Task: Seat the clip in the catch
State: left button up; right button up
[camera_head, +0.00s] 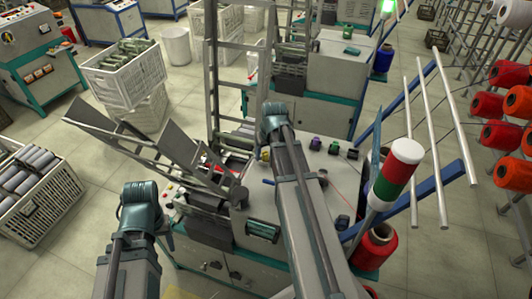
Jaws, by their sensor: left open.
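My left gripper (138,203), a teal-and-grey arm end, is at the lower left, in front of and left of the machine; its fingers are hard to make out. My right gripper (274,122) is over the back part of the grey winding machine's top (290,205); its fingertips are hidden behind the arm end. A small yellowish part (264,154) shows just below it; I cannot tell whether they touch. A green block (334,147), a purple block (315,143) and a dark block (352,154) sit on the machine top. I cannot identify the clip or the catch.
A red, white and green signal lamp (397,172) stands at the machine's right. A sloping metal chute (150,140) rises on its left. Crates of bobbins (35,195) stand on the floor at left. Red spools (505,140) hang at right.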

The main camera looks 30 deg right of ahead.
pick_arm(q)
jog(key=shift+r, duration=0.1)
notch_tip(320, 180, up, 13)
jog(key=p, duration=1.3)
pick_arm(e)
jog(key=v, duration=1.3)
jog(key=shift+r, duration=0.4)
pick_arm(q)
jog(key=shift+r, duration=0.1)
pick_arm(e)
jog(key=shift+s+a, duration=0.1)
jog(key=shift+s, duration=0.1)
